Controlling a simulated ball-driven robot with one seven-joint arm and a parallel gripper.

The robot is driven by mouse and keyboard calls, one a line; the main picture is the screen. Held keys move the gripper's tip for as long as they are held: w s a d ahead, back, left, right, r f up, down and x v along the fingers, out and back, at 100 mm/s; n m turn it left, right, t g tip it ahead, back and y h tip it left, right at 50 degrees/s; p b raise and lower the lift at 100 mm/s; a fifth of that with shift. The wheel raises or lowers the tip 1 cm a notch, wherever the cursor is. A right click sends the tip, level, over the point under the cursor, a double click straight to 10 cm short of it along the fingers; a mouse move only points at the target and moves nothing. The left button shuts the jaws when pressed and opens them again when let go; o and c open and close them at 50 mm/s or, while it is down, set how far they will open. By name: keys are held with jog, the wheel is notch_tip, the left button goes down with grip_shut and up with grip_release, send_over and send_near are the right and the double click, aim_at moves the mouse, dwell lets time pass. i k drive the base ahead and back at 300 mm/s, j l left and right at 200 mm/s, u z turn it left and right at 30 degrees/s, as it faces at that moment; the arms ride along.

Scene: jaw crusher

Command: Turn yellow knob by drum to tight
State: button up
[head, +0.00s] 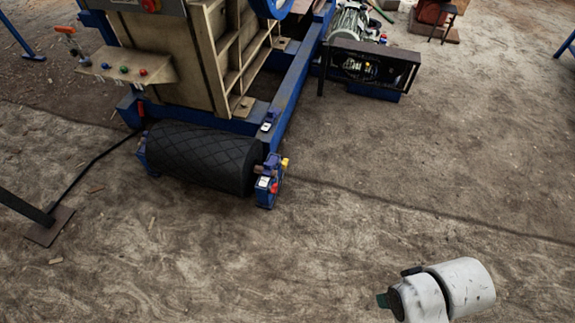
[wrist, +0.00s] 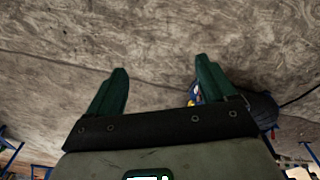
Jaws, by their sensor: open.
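The yellow knob (head: 285,162) is small and sits at the top of a blue bracket (head: 267,190) at the right end of the black, diamond-patterned drum (head: 205,157). My arm shows in white at the lower right of the head view, well apart from the knob, with a green finger part (head: 383,300) at its left end. In the wrist view my gripper (wrist: 160,65) has its two green fingers wide apart with only ground between them. The drum (wrist: 259,106) shows behind the right finger, with a bit of yellow and blue partly hidden there.
A blue-framed machine (head: 290,85) stands behind the drum. A black cable (head: 92,165) runs left of the drum. The dirt ground (head: 400,150) between my arm and the bracket is clear.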

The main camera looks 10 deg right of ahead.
aim_at(284, 163)
jog(key=i+l, duration=0.45)
jog(key=i, duration=0.2)
jog(key=i+l, duration=0.4)
jog(key=i, duration=0.25)
jog(key=i+l+u, duration=0.1)
jog(key=i+l, duration=0.35)
jog(key=i, duration=0.2)
jog(key=i+u, duration=0.1)
jog(key=u, duration=0.3)
jog(key=l+u, duration=0.15)
jog(key=u, duration=0.25)
jog(key=i+l+u, duration=0.1)
jog(key=u, duration=0.3)
